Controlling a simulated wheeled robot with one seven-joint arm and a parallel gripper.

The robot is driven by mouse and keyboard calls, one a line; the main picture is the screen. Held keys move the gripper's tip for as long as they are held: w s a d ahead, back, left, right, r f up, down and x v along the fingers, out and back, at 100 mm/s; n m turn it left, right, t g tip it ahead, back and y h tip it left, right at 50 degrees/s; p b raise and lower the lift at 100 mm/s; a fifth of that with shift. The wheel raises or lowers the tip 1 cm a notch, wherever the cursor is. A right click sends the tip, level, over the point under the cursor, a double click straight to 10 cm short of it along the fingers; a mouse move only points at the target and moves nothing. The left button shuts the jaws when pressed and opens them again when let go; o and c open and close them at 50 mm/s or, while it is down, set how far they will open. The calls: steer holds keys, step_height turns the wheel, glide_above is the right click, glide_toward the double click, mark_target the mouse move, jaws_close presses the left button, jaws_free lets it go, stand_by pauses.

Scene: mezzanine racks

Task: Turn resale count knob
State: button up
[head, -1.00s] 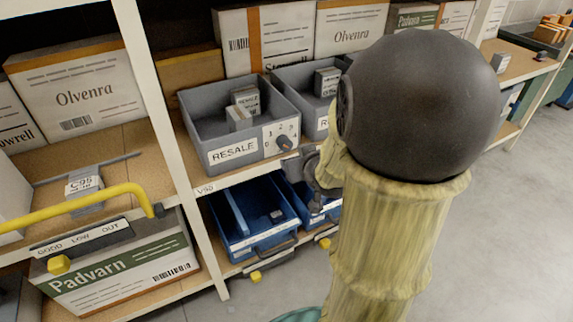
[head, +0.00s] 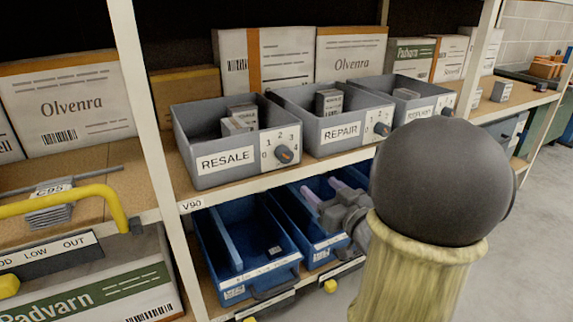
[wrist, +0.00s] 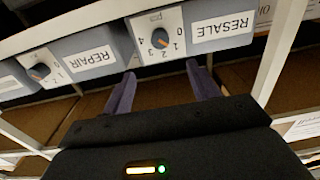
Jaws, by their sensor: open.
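The RESALE knob (head: 284,154) is a dark round knob with an orange mark, on a white dial plate with printed numbers. The plate is on the front of the grey RESALE bin (head: 188,165). In the upside-down wrist view the knob (wrist: 160,38) shows beyond the fingertips; its exact setting is hard to read. My gripper (head: 322,190) is open and empty, below and right of the knob, in front of the blue bins. In the wrist view its purple fingers (wrist: 160,72) lie apart, roughly in line with the knob and not touching it.
The REPAIR bin (head: 312,144) with its own knob (head: 382,129) stands right of the RESALE bin, with a third grey bin beyond. Blue bins (head: 262,268) fill the shelf below. A rack upright (head: 146,110) and a yellow handle (head: 85,194) are at left.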

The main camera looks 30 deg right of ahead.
mark_target(288, 158)
steer(key=shift+w+r+p, duration=0.2)
steer(key=shift+p, duration=0.6)
steer(key=w+p, duration=0.1)
steer(key=p, duration=0.4)
steer(key=shift+w, duration=0.3)
steer(key=w+p, duration=0.1)
steer(key=p, duration=0.4)
steer(key=w, duration=1.4)
steer(key=shift+w+a+f, duration=0.2)
steer(key=shift+a, duration=0.2)
steer(key=shift+c, duration=0.3)
steer(key=c, duration=0.9)
